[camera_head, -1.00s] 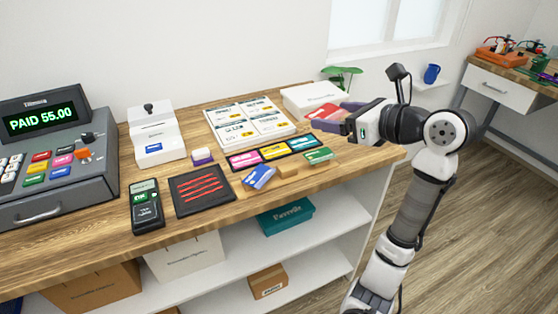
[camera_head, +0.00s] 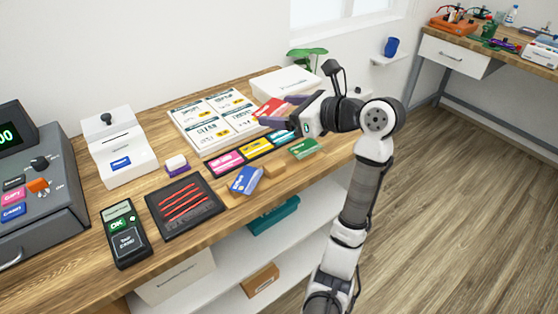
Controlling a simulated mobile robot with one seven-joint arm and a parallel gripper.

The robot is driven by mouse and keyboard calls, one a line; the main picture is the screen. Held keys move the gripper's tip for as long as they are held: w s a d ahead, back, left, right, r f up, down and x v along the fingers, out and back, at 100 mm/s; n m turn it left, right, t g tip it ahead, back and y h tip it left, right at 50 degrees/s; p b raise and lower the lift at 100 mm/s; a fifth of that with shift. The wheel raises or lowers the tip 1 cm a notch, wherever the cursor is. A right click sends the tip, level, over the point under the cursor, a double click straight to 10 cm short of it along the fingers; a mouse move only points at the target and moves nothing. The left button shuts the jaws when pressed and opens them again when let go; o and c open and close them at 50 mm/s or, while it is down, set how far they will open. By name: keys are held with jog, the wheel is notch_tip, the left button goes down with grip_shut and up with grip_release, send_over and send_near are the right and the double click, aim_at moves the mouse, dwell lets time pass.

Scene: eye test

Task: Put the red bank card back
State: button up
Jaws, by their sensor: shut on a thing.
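My gripper (camera_head: 279,114) is shut on the red bank card (camera_head: 266,107) and holds it above the back right of the counter, in front of a white box. The dark fingers hide part of the card. A blue card (camera_head: 246,179) leans at the counter's front edge, and a green card (camera_head: 304,148) sits to the right. Between them is a small bare wooden block (camera_head: 274,169). Behind these is a black strip with pink (camera_head: 226,161), yellow (camera_head: 257,147) and light blue (camera_head: 284,134) cards.
A card terminal (camera_head: 124,234), a black tray with red strips (camera_head: 186,206), a sponge (camera_head: 177,164), a white slotted box (camera_head: 120,147) and a cash register (camera_head: 40,210) stand to the left. A menu board (camera_head: 215,122) lies behind the cards. A white box (camera_head: 287,84) and plant stand at the back.

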aim_at(271, 163)
notch_tip(271, 163, down, 15)
jog(key=shift+f+p, duration=0.1)
jog(key=shift+p, duration=0.3)
jog(key=shift+f+p, duration=0.3)
jog(key=shift+p, duration=0.05)
jog(key=shift+f, duration=0.25)
jog(key=o, duration=0.9)
jog(key=shift+r, duration=0.1)
jog(key=shift+r+b, duration=0.2)
jog(key=shift+b, duration=0.25)
jog(key=v, duration=0.4)
jog(key=b+v, duration=0.1)
jog(key=v, duration=0.7)
jog(key=shift+r, duration=0.35)
